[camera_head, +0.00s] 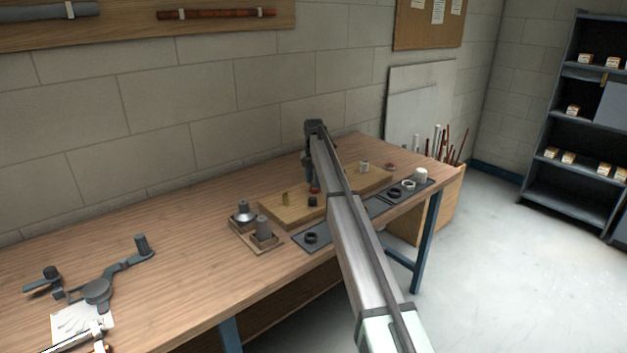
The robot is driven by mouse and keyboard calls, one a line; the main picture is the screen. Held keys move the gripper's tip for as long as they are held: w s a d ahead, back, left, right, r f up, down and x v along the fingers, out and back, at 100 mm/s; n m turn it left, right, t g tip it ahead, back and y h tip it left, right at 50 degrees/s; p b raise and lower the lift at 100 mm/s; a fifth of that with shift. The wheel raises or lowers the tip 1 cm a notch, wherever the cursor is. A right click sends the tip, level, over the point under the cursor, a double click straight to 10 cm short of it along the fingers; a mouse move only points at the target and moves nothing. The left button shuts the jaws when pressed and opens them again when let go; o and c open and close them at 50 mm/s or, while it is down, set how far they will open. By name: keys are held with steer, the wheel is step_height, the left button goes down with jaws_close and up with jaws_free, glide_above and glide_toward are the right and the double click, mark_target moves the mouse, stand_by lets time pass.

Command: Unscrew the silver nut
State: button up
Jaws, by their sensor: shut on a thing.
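My gripper (313,184) points down over the wooden board (270,212) on the workbench. It is shut on a small part that its fingers and the arm mostly hide. A reddish fitting (315,190) shows right at the fingertips. A pale silver cylindrical piece (364,167) stands on the board to the right, apart from my gripper. I cannot tell whether this or the hidden part is the silver nut. A brass-coloured post (285,199) and a dark fitting (312,201) stand on the board's left part.
A small wooden tray (275,246) with grey stepped pieces stands left of the board. Dark mats hold a black ring (310,238), more rings (408,185) and a white cup (421,175) along the front edge. A grey jointed tool (97,291) lies left. The bench's middle left is clear.

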steer(key=shift+n, duration=0.3)
steer(key=o, duration=1.7)
steer(key=shift+o, duration=0.2)
steer(key=shift+r, duration=0.15)
steer(key=shift+r, duration=2.4)
